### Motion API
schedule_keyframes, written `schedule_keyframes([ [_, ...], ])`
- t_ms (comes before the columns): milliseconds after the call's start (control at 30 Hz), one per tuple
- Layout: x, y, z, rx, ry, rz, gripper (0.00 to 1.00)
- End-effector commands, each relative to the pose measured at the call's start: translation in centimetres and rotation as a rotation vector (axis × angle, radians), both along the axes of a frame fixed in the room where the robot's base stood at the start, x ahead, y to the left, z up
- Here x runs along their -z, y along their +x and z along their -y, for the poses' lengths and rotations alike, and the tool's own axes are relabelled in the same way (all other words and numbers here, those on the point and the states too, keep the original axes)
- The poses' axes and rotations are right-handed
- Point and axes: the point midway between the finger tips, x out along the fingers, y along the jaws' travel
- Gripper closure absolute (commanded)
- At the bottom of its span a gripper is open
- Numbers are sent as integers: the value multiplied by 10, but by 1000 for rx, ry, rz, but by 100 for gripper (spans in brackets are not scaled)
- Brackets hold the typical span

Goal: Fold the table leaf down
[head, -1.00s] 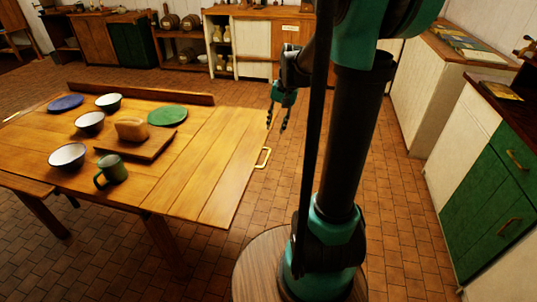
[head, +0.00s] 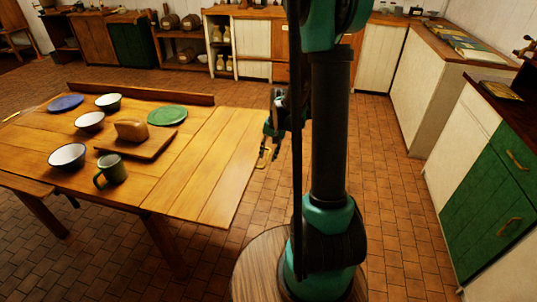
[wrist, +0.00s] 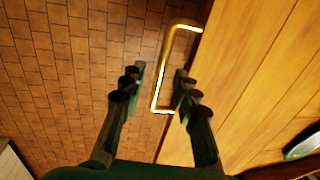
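The table leaf (head: 215,170) is the right-hand end of the wooden table in the head view. It is raised, level with the tabletop (head: 60,140). A brass handle (wrist: 163,75) is fixed to the leaf's outer edge; in the head view it is partly hidden by my gripper. The leaf (wrist: 255,80) fills the right of the wrist view. My gripper (wrist: 157,88) is open, with one finger on each side of the handle's image. I cannot tell how far the handle lies from the fingers in depth. My gripper (head: 268,150) hangs beside the leaf's edge in the head view.
On the tabletop are several bowls (head: 67,155), a green mug (head: 111,170), a green plate (head: 167,115), a blue plate (head: 66,102) and bread (head: 131,130) on a board (head: 150,148). Green drawers (head: 490,190) stand at the right. The tiled floor (head: 400,220) between is clear.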

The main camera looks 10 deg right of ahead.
Motion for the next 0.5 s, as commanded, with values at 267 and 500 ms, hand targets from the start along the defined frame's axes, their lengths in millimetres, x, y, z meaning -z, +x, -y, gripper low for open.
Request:
schedule_keyframes([
  [267,2,0,0,0,0,0,69],
  [500,2,0,0,0,0,0,93],
])
